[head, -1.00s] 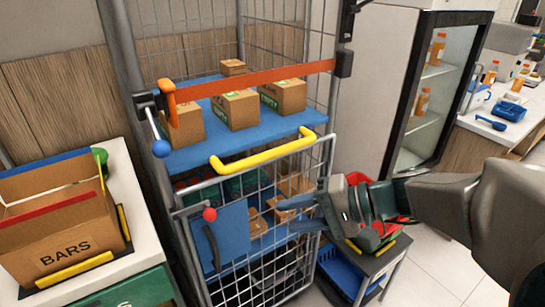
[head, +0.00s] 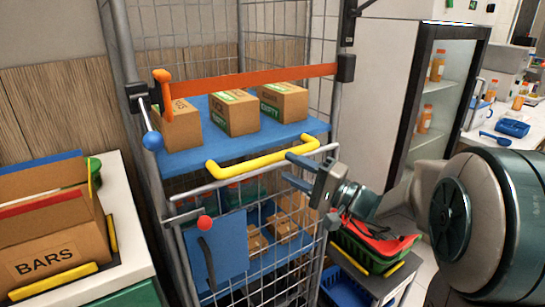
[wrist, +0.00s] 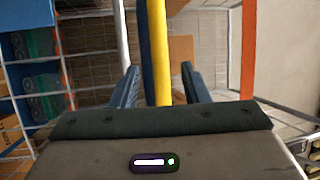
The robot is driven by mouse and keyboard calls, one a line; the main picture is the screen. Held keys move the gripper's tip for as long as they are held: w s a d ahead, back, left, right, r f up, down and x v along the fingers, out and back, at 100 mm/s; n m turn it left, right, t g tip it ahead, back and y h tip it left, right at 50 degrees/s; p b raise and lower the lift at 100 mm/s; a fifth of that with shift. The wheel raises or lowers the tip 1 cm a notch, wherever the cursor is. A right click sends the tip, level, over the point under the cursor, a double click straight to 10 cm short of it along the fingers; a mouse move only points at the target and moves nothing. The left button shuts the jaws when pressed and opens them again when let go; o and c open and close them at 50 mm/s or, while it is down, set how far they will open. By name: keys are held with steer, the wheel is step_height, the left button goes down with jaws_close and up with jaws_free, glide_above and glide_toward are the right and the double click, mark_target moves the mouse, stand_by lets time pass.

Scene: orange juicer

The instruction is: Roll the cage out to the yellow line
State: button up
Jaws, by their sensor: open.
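The roll cage (head: 132,95) stands in the middle of the head view, with grey wire sides, blue shelves and an orange strap (head: 250,81) across its front. A yellow handle (head: 262,156) is fixed along the top of its lower front gate. My gripper (head: 288,170) is open at the right end of this handle, its blue fingers pointing left. In the wrist view the yellow handle (wrist: 159,50) runs between the two open fingers (wrist: 160,88). I cannot tell whether they touch it. No yellow floor line shows in these views.
Cardboard boxes (head: 236,112) sit on the cage's upper shelf. A counter with a BARS box (head: 50,262) stands close on the left. On the right are a low stand with a green crate (head: 368,254) and a glass-door fridge (head: 440,90).

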mark_target(277, 161)
steer(key=x, duration=0.6)
steer(key=shift+p, duration=0.3)
steer(key=shift+d, duration=0.1)
jaws_close()
